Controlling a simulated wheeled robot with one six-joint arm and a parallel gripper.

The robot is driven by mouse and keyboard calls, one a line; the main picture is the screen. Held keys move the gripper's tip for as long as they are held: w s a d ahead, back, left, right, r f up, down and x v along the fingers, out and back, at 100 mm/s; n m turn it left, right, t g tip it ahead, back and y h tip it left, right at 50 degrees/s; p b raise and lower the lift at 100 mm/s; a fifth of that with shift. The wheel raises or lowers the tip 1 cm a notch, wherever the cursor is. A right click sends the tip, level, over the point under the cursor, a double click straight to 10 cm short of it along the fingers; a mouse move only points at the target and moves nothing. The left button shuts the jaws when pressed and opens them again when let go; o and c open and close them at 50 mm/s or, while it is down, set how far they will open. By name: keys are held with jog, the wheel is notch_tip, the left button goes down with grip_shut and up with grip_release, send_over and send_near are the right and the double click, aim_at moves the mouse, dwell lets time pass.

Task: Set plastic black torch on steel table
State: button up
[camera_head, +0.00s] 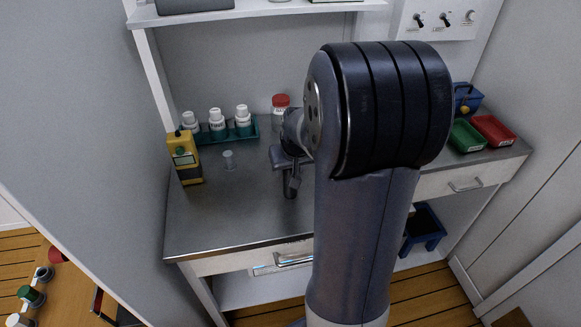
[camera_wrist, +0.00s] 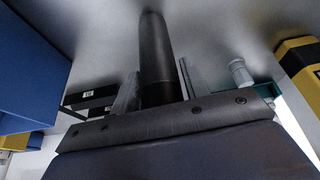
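The black torch (camera_wrist: 156,55) is a dark cylinder between the two fingers of my gripper (camera_wrist: 160,92) in the wrist view. Both fingers appear to press on its sides. In the head view my gripper (camera_head: 288,160) is low over the steel table (camera_head: 235,215), left of my arm. The torch (camera_head: 290,187) shows there as a small dark upright shape under the gripper. Its far end is at or close to the tabletop, with a dark shadow around it in the wrist view; I cannot tell whether it touches. My arm hides the table's middle.
A small translucent vial (camera_head: 228,160) and a yellow device (camera_head: 185,160) stand to the left. White bottles (camera_head: 216,122) sit in a teal rack behind. A red-lidded jar (camera_head: 281,103) is at the back. Green (camera_head: 466,136) and red (camera_head: 493,130) bins lie right. The front-left tabletop is clear.

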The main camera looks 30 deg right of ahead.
jog(key=shift+o, duration=1.3)
jog(key=v, duration=1.2)
jog(key=shift+r, duration=0.15)
